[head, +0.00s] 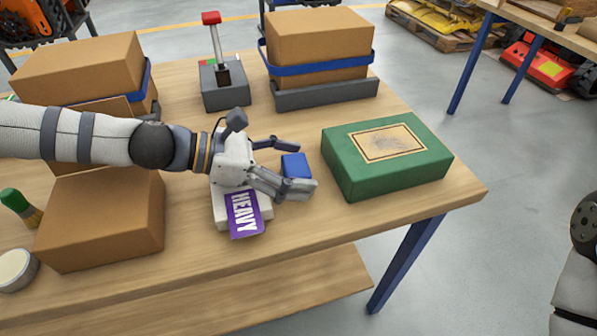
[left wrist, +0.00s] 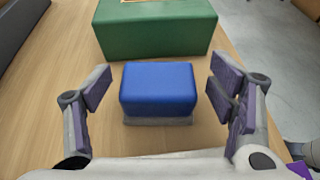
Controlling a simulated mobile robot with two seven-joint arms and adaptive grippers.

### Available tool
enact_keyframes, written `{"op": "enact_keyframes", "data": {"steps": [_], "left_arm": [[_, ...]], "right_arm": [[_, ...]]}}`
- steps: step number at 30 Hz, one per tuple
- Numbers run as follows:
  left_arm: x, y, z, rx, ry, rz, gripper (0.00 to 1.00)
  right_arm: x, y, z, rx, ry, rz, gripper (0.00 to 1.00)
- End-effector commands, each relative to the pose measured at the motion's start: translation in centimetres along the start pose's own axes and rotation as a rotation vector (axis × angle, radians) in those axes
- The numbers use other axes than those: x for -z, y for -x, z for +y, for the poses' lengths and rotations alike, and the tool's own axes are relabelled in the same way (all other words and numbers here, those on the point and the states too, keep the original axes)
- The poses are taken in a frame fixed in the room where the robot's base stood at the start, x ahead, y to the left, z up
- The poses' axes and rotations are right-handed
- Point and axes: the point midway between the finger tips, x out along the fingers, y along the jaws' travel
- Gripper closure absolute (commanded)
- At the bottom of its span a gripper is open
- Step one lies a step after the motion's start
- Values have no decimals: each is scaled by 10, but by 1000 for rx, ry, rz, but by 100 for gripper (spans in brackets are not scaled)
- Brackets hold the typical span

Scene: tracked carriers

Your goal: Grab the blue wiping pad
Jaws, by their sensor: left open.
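The blue wiping pad (head: 296,166) is a small block on the wooden table, just left of the green box. My left gripper (head: 292,166) is open, with its fingers on either side of the pad in the head view. In the left wrist view the pad (left wrist: 158,88) sits on a grey base, between the open fingers (left wrist: 162,100), with gaps visible on both sides. My right gripper is not in view; only part of my right arm shows at the right edge.
A green box (head: 385,155) stands right of the pad. A purple HEAVY tag (head: 244,213) lies below my left wrist. Cardboard boxes (head: 320,45) and a red-topped lever device (head: 222,85) stand behind. Bare table (head: 320,222) lies in front of the pad.

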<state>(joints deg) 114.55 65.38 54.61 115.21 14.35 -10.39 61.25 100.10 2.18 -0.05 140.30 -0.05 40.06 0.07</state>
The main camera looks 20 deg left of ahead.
Motion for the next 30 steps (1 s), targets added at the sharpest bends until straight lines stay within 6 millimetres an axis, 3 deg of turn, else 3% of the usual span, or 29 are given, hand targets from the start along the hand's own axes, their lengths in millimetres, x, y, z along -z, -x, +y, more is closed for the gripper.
{"op": "enact_keyframes", "data": {"steps": [7, 14, 15, 25, 30], "left_arm": [[-3, -3, 1, -3, -4, -3, 23], [-3, -3, 1, -3, -4, -2, 73], [-3, -3, 1, -3, -4, -2, 76], [-9, -1, 1, -3, -6, -3, 76], [-44, 13, 1, -8, -21, -11, 76]], "right_arm": [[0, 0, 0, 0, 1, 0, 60], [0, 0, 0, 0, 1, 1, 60], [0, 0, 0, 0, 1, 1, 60], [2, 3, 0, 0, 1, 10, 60], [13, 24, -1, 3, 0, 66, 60]]}}
